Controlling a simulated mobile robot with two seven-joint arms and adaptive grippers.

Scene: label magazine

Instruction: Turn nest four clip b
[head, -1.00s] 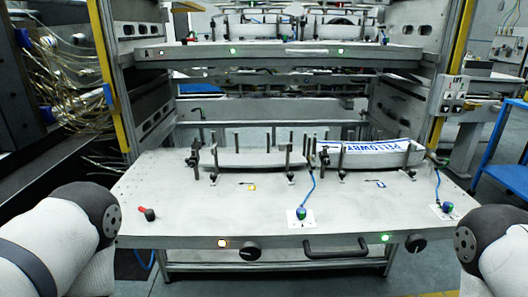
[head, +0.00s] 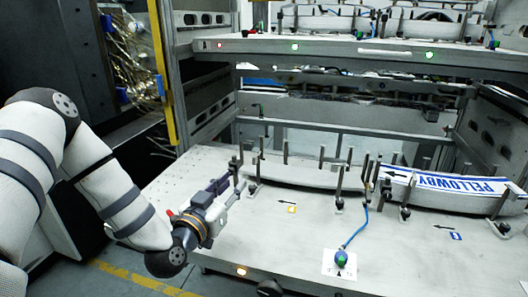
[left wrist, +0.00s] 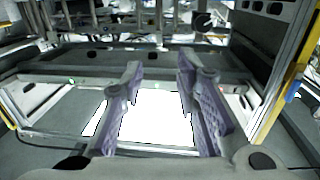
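Two nests of dark posts and clips stand on the grey shelf (head: 150,195) in the head view. The left nest holds a plain pale curved part (head: 300,176). The right nest holds a curved part with a blue-lettered white label (head: 485,186). A dark clip (head: 338,188) stands at the left nest's right side, another clip (head: 405,195) at the right nest. I cannot tell which is nest four clip b. My left gripper (head: 234,180) is over the shelf's left part, close to the left nest's end posts. Its fingers are apart and empty in the left wrist view (left wrist: 165,95). My right gripper is out of view.
A blue-green knob (head: 341,258) with a blue cable stands on a white plate at the front. An orange light (head: 242,270) and a dark dial (head: 270,288) are on the front edge. An upper shelf (head: 350,48) spans above. A yellow-edged frame post (head: 165,70) stands left.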

